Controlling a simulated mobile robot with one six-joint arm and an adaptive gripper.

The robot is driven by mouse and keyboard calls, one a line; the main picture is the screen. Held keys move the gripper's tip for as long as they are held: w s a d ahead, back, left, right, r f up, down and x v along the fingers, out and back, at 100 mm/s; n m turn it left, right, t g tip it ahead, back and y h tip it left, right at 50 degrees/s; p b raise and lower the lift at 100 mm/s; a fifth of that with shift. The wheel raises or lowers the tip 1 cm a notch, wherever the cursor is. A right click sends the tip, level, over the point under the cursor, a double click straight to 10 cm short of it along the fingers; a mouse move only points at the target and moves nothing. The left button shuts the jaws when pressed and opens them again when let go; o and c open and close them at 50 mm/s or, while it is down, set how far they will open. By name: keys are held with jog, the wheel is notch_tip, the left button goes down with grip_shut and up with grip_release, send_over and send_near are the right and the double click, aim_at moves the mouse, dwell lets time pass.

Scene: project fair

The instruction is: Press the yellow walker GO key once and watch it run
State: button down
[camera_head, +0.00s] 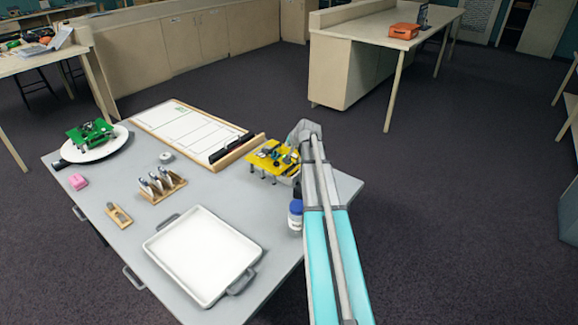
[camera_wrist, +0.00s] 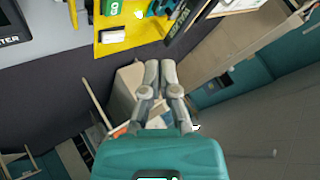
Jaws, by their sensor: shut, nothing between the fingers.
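The yellow walker (camera_head: 262,162) stands on dark legs at the right end of the grey table in the head view. In the wrist view its yellow plate (camera_wrist: 128,38) shows at the top edge, with a green key marked GO (camera_wrist: 112,6) cut off by the frame. My gripper (camera_wrist: 157,66) is shut and empty, its fingertips together below and right of the plate in the wrist view and apart from the key. In the head view my arm reaches in at the walker's right and covers part of it; the fingertips are not clear there.
A bottle with a blue cap (camera_head: 296,208) stands at the table edge beside my arm. A framed whiteboard (camera_head: 180,125) lies behind left of the walker. A white tray (camera_head: 203,255) lies in front. A green walker (camera_head: 90,134) stands on a round white plate (camera_head: 97,153).

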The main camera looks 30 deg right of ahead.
jog(key=shift+f+b, duration=2.25)
jog(key=shift+f, duration=0.3)
jog(key=shift+f+b, duration=0.8)
dwell(0.6)
jog(key=shift+r, duration=0.2)
jog(key=shift+r+p, duration=0.6)
jog(key=shift+p, duration=0.2)
jog(key=shift+r, duration=0.15)
jog(key=shift+r+p, duration=2.4)
jog(key=shift+p, duration=0.1)
